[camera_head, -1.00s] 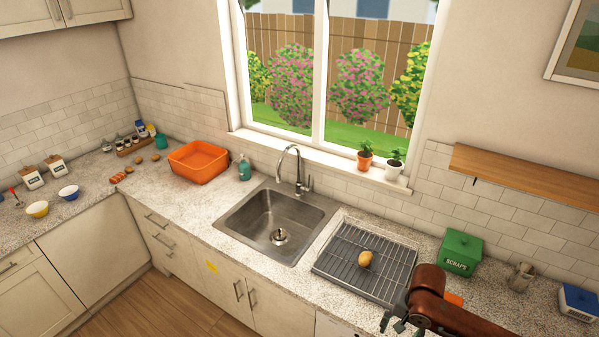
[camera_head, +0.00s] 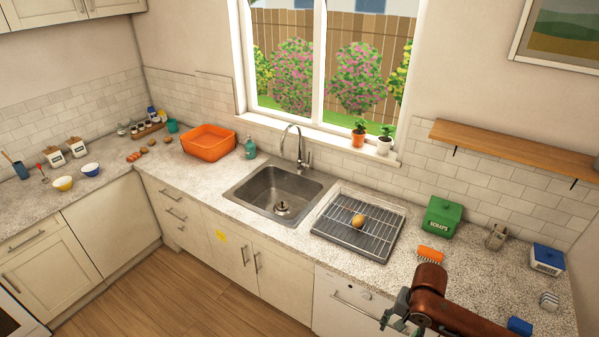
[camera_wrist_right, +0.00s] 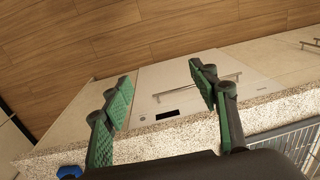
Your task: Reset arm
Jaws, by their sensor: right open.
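My right arm comes in at the bottom right of the head view, and its gripper (camera_head: 393,318) is in front of the counter's edge near the dishwasher. In the right wrist view the right gripper (camera_wrist_right: 160,92) is open, with its two green-padded fingers apart and nothing between them. Beyond the fingers are the white dishwasher front (camera_wrist_right: 172,88) and the wooden floor (camera_wrist_right: 150,45). My left gripper does not show in either view.
A wire rack (camera_head: 340,232) with a brown potato-like item (camera_head: 357,221) lies right of the sink (camera_head: 262,190). A green scraps box (camera_head: 441,218), an orange brush (camera_head: 430,255) and a blue-and-white box (camera_head: 546,259) stand on the right counter. An orange tub (camera_head: 208,143) is left of the sink.

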